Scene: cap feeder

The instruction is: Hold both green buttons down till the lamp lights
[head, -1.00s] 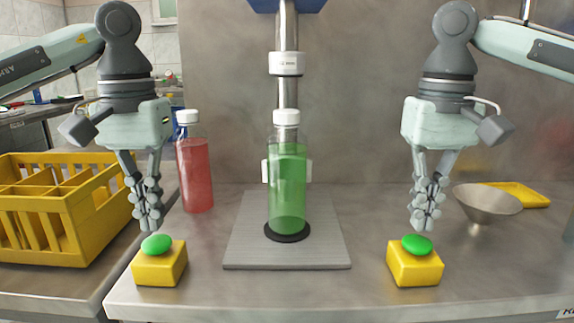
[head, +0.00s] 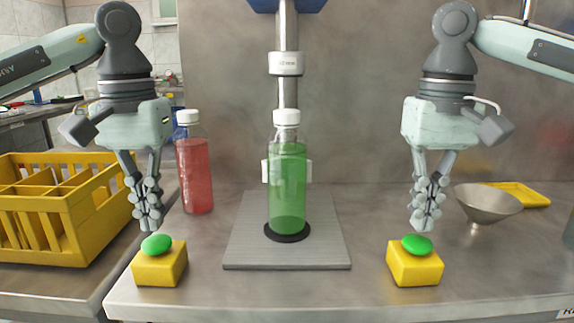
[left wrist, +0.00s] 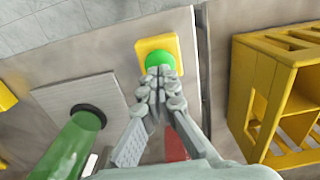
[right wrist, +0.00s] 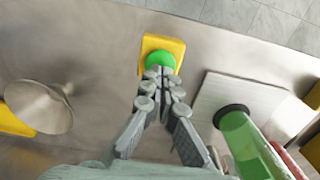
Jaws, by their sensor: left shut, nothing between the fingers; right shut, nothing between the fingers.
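The left green button (head: 156,244) sits on a yellow box near the front left of the counter. The right green button (head: 417,244) sits on a like box at the right. My left gripper (head: 150,226) is shut and empty, pointing down with its tips at the left button. My right gripper (head: 424,226) is shut and empty, its tips at the right button. In the left wrist view the left button (left wrist: 160,60) shows beyond the fingertips, and in the right wrist view the right button (right wrist: 160,61) does too. Contact is hard to tell. I see no lit lamp.
A capped green bottle (head: 287,190) stands on the metal plate (head: 245,256) under the column's cap head (head: 286,64). A red bottle (head: 195,175) stands behind left. A yellow crate (head: 80,222) is at the left, a metal funnel (head: 488,203) and yellow tray (head: 524,194) at the right.

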